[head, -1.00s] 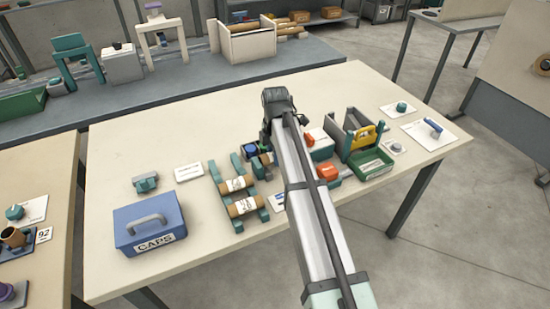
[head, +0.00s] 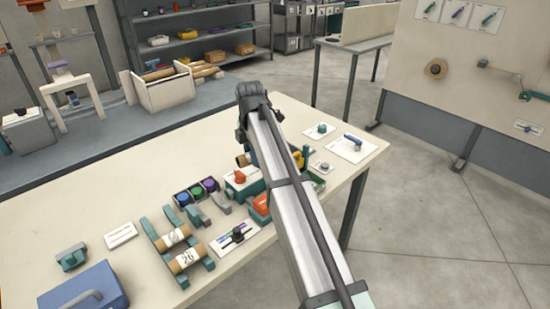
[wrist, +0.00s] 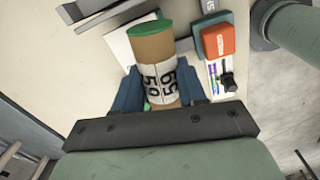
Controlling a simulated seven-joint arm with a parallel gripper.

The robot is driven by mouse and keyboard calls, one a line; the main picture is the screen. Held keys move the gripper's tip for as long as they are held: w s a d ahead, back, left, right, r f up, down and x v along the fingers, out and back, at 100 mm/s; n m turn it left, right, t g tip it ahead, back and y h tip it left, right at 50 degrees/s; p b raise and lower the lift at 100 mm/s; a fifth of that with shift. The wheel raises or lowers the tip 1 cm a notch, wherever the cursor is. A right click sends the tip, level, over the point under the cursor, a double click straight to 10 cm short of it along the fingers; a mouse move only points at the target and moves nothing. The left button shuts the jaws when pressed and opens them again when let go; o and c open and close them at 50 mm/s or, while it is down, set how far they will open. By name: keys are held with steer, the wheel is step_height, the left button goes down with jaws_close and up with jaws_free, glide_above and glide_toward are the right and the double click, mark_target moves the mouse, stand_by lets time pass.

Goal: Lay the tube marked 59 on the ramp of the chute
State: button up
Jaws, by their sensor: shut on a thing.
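In the wrist view, my gripper (wrist: 160,92) is shut on a cardboard tube (wrist: 154,72), with a blue finger on each side. The tube has a green cap at its far end, and its white label appears to read 59, turned in the picture. In the head view, my gripper (head: 243,138) is above the table's far right part, and a brown end of the tube (head: 242,159) shows below it. The chute is mostly hidden behind my arm; a yellow part (head: 306,153), seemingly the chute's, shows to the right. Its ramp cannot be made out.
A teal rack (head: 152,234) holds two tubes, one marked 26 (head: 188,259). A tray of coloured caps (head: 181,205) and an orange-topped teal device (head: 242,180) stand nearby. A blue case (head: 85,292) is at front left. The table's back left is clear.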

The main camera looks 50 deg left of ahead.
steer(key=w+a+r, duration=0.2)
steer(key=w+r, duration=0.1)
steer(key=w, duration=0.4)
steer(key=w+a+r, duration=0.1)
steer(key=w+r, duration=0.1)
steer(key=w, duration=0.5)
step_height(320, 180, down, 10)
steer(key=n, duration=0.2)
steer(key=shift+s+d, duration=0.2)
steer(key=shift+s, duration=0.15)
steer(key=shift+f, duration=0.65)
steer(key=o, duration=0.8)
steer(key=shift+d, duration=0.1)
step_height(320, 180, up, 13)
steer(key=shift+r, duration=0.15)
